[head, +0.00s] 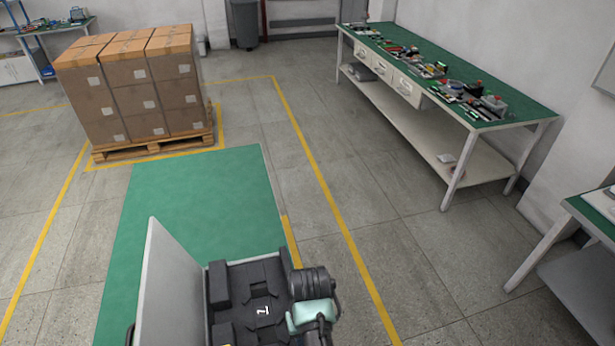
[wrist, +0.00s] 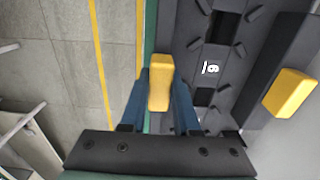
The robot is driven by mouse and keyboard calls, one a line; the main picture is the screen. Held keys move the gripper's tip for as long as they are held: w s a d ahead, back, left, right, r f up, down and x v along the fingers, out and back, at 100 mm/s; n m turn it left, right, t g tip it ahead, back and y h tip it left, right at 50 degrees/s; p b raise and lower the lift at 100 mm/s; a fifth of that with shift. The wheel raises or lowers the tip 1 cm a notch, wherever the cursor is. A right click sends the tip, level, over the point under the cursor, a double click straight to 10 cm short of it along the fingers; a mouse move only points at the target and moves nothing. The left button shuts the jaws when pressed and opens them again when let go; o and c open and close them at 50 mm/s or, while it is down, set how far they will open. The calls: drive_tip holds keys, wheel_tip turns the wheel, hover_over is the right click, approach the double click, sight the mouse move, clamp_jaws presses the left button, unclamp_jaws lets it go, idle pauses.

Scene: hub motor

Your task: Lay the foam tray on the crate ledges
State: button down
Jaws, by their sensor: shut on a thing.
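The dark foam tray (head: 255,285) shows at the bottom of the head view, with raised blocks and a white mark. In the wrist view the black tray (wrist: 228,60) has slots, a white numeral and two yellow grips. My gripper (wrist: 159,105) is shut on the near yellow grip (wrist: 159,75), one blue finger on each side. The other yellow grip (wrist: 290,93) is free. A tall pale grey panel (head: 168,285), seemingly part of the crate, stands left of the tray. The ledges are hidden, and I cannot tell whether the tray touches them. My gripper (head: 312,318) is at the tray's right side.
A green mat (head: 200,195) lies around and beyond the crate. Stacked cardboard boxes (head: 135,85) stand on a pallet at the back left. A workbench (head: 520,110) with parts runs along the right, and another bench (head: 590,220) is nearer. The floor between is clear.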

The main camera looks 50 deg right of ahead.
wheel_tip(320, 180, down, 5)
drive_tip(key=b, duration=0.4)
drive_tip(key=shift+r, duration=0.15)
drive_tip(key=shift+w+f+b, duration=0.1)
drive_tip(key=shift+f+b, duration=1.7)
drive_tip(key=shift+f, duration=0.75)
drive_tip(key=shift+f+b, duration=0.45)
drive_tip(key=shift+f, duration=0.25)
drive_tip(key=c, duration=0.6)
unclamp_jaws()
drive_tip(key=shift+o, duration=0.2)
wheel_tip(320, 180, up, 13)
drive_tip(key=shift+r+p, duration=0.1)
drive_tip(key=shift+p, duration=0.25)
